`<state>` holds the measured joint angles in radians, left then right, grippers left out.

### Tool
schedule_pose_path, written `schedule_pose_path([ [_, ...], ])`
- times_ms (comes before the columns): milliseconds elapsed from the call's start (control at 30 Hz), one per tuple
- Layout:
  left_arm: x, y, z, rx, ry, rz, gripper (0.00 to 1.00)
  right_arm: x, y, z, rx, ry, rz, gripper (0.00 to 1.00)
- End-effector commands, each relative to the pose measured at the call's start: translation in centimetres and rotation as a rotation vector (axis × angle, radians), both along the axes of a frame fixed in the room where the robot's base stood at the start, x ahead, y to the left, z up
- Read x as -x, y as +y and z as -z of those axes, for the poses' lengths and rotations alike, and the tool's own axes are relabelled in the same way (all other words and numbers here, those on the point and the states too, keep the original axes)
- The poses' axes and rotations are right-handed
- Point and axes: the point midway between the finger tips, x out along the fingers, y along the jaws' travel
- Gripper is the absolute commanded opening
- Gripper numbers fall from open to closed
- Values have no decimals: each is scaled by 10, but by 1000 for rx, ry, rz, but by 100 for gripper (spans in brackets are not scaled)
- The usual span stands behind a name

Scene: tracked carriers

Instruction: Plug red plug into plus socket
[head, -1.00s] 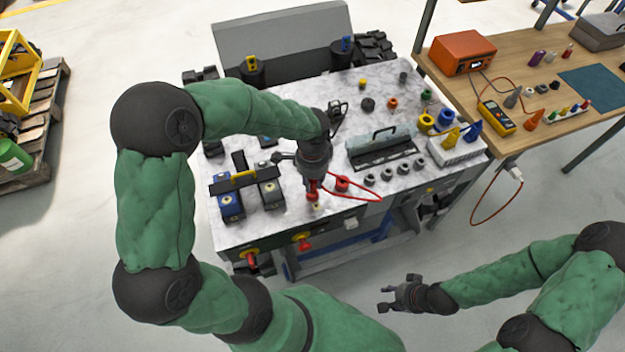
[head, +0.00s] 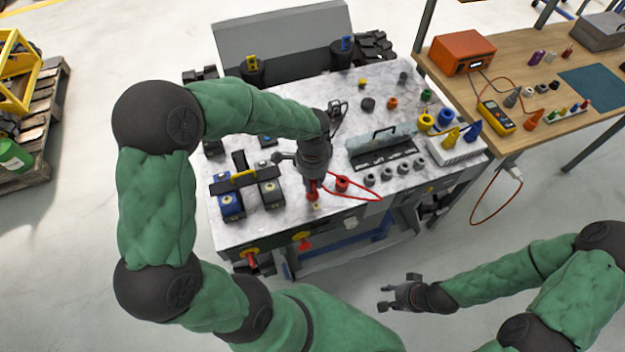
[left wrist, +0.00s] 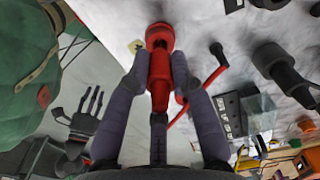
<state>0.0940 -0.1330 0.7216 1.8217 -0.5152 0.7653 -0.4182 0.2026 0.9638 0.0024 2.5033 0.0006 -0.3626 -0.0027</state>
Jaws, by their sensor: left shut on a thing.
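The red plug (head: 313,192) is upright under my left gripper (head: 314,182), near the front edge of the marble-patterned worktop. In the left wrist view the plug (left wrist: 160,80) sits between the two fingers of my left gripper (left wrist: 157,83), which are shut on it. A round red piece (left wrist: 160,36) shows at the plug's far end; I cannot tell whether it is the plus socket or how deep the plug sits. A red cable (head: 372,199) loops to the right. My right gripper (head: 388,296) is open and empty, low in front of the bench.
A second red piece (head: 342,184) stands just right of the plug. Blue and grey blocks (head: 230,204) stand to the left. Several grey sockets (head: 387,173) and a tray with a handle (head: 383,148) are to the right. Red knobs (head: 304,243) stick out of the bench front.

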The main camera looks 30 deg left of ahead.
Motion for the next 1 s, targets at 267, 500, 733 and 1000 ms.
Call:
schedule_pose_path([
  [267, 0, 0, 2, 0, 0, 0, 0, 0, 0, 1, 0, 0, 0, 40],
  [500, 0, 0, 8, 0, 0, 0, 0, 0, 0, 4, 0, 0, 0, 40],
  [733, 0, 0, 13, 0, 0, 0, 0, 0, 0, 8, 0, 0, 0, 40],
  [1000, 0, 0, 19, 0, 0, 0, 0, 0, 0, 11, 0, 0, 0, 40],
])
